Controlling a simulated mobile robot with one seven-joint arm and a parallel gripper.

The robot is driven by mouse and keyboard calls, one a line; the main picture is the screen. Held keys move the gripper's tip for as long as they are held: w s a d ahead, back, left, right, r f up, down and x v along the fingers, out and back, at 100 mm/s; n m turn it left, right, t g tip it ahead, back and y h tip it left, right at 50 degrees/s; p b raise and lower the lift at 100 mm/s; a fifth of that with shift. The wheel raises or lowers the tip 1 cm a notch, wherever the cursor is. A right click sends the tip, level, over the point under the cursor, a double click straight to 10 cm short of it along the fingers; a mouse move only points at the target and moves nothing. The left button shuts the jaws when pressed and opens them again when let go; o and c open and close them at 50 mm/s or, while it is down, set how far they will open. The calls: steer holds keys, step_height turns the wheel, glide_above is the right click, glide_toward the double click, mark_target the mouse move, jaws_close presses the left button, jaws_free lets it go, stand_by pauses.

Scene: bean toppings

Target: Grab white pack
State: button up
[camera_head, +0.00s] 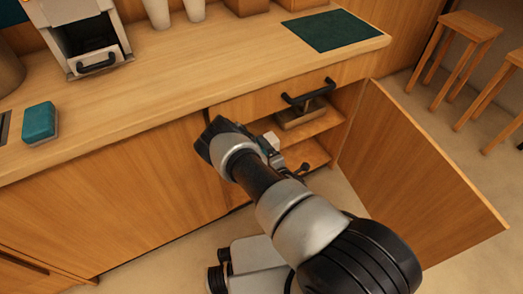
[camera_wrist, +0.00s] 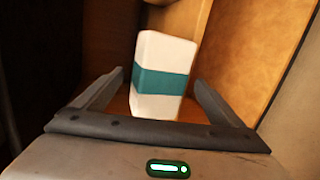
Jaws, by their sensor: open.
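The white pack (camera_wrist: 163,108), a white box with a teal band around its middle, stands slightly tilted in the picture inside the cupboard in the wrist view. My gripper (camera_wrist: 159,80) is open, with one finger to the left of the pack and one to the right. The pack's lower part shows between the fingers, and gaps show on both sides. Its base is partly hidden by the gripper body.
The cupboard door (camera_head: 420,160) stands open at the right. A drawer handle (camera_head: 308,92) juts out above the opening. The counter (camera_head: 190,75) holds a teal-and-white pack (camera_head: 40,122), a machine (camera_head: 85,40) and a dark green mat (camera_head: 335,30). Stools (camera_head: 470,28) stand at the far right.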

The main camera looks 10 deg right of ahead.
steer(key=shift+w+f, duration=0.1)
steer(key=shift+w, duration=0.3)
steer(key=shift+c, duration=0.3)
steer(key=shift+a, duration=0.1)
steer(key=c, duration=1.1)
